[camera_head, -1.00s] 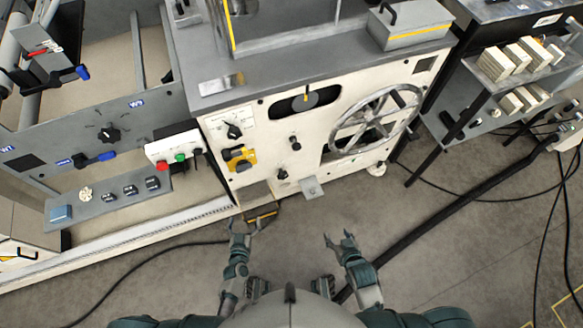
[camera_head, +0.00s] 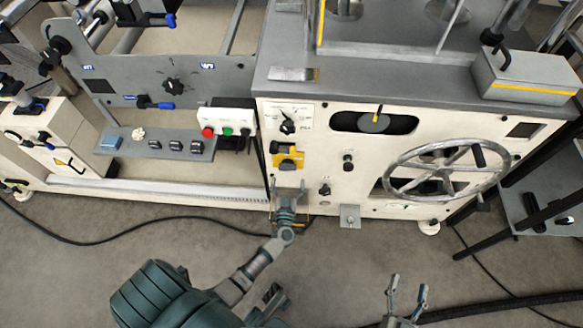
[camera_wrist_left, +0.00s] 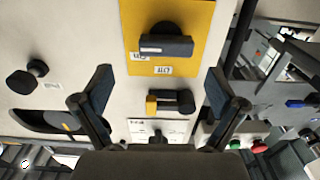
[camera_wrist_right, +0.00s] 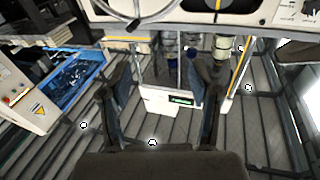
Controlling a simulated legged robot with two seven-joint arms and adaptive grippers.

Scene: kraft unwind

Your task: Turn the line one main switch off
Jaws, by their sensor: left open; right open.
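The yellow switch plate (camera_head: 288,157) is on the cream cabinet front, left side. In the left wrist view the yellow plate (camera_wrist_left: 195,20) carries a black rotary handle (camera_wrist_left: 166,45), lying across the picture. Small ON and OFF labels, upside down, sit beside the handle; I cannot tell which it points to. My left gripper (camera_head: 289,192) is in front of the cabinet just below the plate; its open fingers (camera_wrist_left: 160,75) spread wide either side of the handle, apart from it. My right gripper (camera_head: 408,284) is open and empty over the floor, away from the cabinet.
A black selector knob (camera_head: 288,123) is above the plate. A button box (camera_head: 227,130) with red and green buttons is to the left. A large handwheel (camera_head: 447,170) is to the right. A black cable (camera_head: 130,231) lies on the floor, which is otherwise mostly clear here.

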